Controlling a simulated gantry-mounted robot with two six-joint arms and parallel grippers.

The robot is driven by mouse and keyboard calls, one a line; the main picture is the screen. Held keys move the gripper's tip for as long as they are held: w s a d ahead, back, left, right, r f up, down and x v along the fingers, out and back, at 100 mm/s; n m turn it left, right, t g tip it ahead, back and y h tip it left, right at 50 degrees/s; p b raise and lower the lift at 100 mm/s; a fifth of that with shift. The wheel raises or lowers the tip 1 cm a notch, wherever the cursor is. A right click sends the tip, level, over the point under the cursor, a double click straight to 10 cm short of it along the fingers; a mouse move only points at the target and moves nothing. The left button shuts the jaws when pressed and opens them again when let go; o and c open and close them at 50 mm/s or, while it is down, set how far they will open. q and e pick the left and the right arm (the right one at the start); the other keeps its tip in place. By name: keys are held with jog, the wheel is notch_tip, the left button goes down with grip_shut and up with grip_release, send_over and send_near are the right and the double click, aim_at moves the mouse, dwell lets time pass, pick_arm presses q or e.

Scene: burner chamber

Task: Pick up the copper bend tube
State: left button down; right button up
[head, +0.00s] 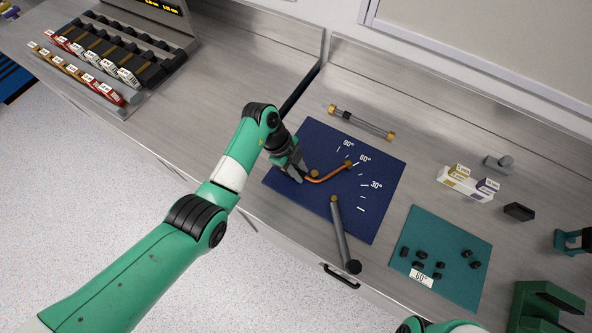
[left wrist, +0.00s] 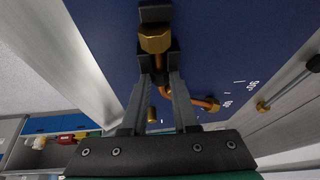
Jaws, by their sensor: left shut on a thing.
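The copper bend tube (head: 328,177) lies over the dark blue mat (head: 368,218), curved, with a brass end at its upper right. My left gripper (head: 299,174) is shut on its left end. In the left wrist view, my left gripper (left wrist: 159,78) has its fingers on either side of the tube near a large brass nut (left wrist: 155,40). The bent part of the tube (left wrist: 205,103) shows beyond the right finger. A small brass post (head: 314,173) stands beside the tube. My right gripper is out of view.
A grey lever (head: 341,230) lies at the mat's lower edge. A grey rod with brass ends (head: 361,123) lies above the mat. A teal mat (head: 445,236) holds several black pieces. Small boxes (head: 468,184) stand at right. A rack (head: 115,50) stands at upper left.

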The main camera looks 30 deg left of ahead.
pick_arm(q)
jog(key=shift+r, duration=0.1)
dwell(0.3)
jog(key=shift+r, duration=0.25)
jog(key=r+p, duration=0.1)
jog(key=r, duration=0.1)
jog(key=r+p, duration=0.1)
jog(key=shift+s+d+r+p, duration=0.1)
jog(key=shift+s+r+p, duration=0.15)
jog(key=shift+r+p, duration=0.05)
jog(key=s+d+r+p, duration=0.6)
jog(key=s+r+p, duration=0.2)
jog(key=s+p, duration=0.2)
jog(key=shift+s+r, duration=0.35)
jog(key=shift+s, duration=0.65)
jog(key=c, duration=1.3)
grip_release()
grip_shut()
